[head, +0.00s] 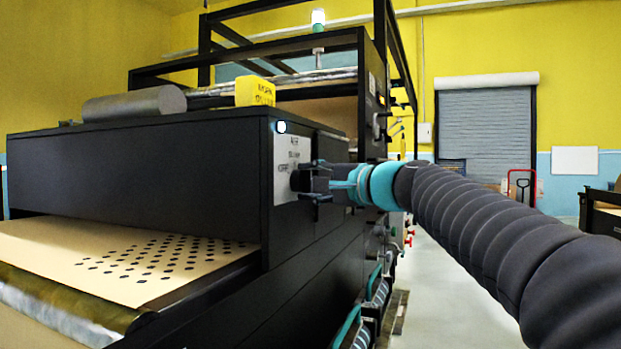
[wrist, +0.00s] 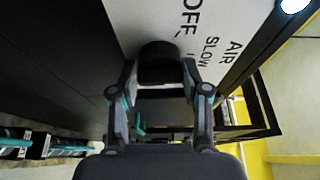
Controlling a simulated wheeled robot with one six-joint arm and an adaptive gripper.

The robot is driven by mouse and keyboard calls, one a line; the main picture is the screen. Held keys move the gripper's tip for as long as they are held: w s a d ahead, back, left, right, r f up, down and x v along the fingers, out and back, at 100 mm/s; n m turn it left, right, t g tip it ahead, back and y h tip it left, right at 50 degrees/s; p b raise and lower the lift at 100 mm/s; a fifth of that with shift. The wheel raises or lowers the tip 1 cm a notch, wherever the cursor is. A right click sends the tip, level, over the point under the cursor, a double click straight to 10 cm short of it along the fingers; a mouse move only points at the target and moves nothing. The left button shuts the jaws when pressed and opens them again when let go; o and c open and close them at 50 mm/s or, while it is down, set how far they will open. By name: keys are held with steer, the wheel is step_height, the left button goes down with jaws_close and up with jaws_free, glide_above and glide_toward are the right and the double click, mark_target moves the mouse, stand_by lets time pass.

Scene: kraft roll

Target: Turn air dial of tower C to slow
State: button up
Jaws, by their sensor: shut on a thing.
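The air dial (wrist: 160,60) is a dark round knob on a white label plate (wrist: 140,18). In the wrist view the plate reads AIR, SLOW and OFF; other wording is hidden or cut off. The dial also shows in the head view (head: 298,181), low on the plate (head: 287,150) on the black machine's side. My gripper (head: 314,180) reaches it from the right, and its fingers (wrist: 160,82) are closed around the knob's two sides. I cannot see a pointer mark, so the dial's setting cannot be told. No tower letter is readable.
A perforated brown sheet (head: 140,262) runs out of the machine at the lower left. A yellow sign (head: 255,92) and a grey roll (head: 135,104) are on top of the machine. More controls (head: 380,230) line its side beyond my gripper.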

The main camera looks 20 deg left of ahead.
stand_by(0.3)
steer(key=o, duration=1.1)
steer(key=shift+o, duration=0.2)
steer(key=v, duration=1.2)
